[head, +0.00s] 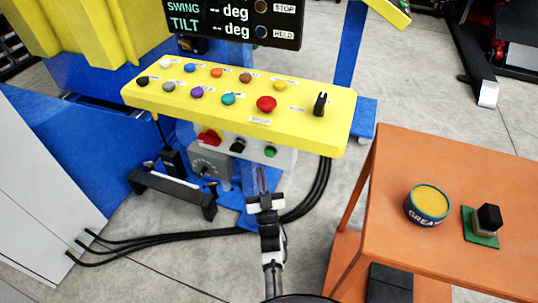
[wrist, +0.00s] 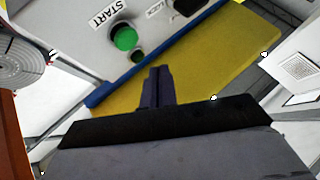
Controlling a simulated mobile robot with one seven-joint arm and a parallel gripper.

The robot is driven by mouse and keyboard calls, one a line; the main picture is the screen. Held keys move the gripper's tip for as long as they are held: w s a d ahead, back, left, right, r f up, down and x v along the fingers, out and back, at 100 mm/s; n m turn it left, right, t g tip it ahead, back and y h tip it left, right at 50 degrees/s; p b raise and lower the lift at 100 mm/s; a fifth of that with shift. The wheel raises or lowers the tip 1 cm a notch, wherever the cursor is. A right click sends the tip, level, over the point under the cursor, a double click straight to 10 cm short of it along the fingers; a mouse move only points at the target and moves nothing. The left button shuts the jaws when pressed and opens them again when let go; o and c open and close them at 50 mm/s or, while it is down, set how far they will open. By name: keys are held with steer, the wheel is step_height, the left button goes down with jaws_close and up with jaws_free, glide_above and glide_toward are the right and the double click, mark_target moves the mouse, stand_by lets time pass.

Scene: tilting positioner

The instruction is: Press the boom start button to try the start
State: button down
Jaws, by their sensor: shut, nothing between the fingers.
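A round green button (wrist: 124,38) with a black surround sits beside a label reading START in the wrist view. A green button (head: 270,151) also shows on the front of the light grey control box (head: 287,157) under the yellow console in the head view. My gripper (wrist: 158,72) is shut and empty, its fingertips below and right of the green button in the wrist picture, apart from it. In the head view my gripper (head: 261,178) is in front of and below the box. The small print on the labels there cannot be read.
The yellow console (head: 335,134) with several coloured buttons overhangs the box. A red switch (head: 209,137) and a black knob (head: 238,146) sit left of the green button. An orange table (head: 400,160) holds a grease tin (head: 428,203). Black cables (head: 318,195) run nearby.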

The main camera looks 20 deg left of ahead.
mark_target(266, 150)
steer(key=shift+w+d+b, duration=0.1)
steer(key=shift+w+b, duration=0.65)
steer(key=shift+w, duration=1.3)
stand_by(0.5)
steer(key=shift+w+b, duration=0.4)
steer(key=shift+w+b, duration=0.3)
steer(key=shift+w, duration=0.15)
stand_by(0.4)
stand_by(0.4)
steer(key=shift+s, duration=0.9)
steer(key=shift+s+p, duration=0.55)
steer(key=shift+s, duration=1.95)
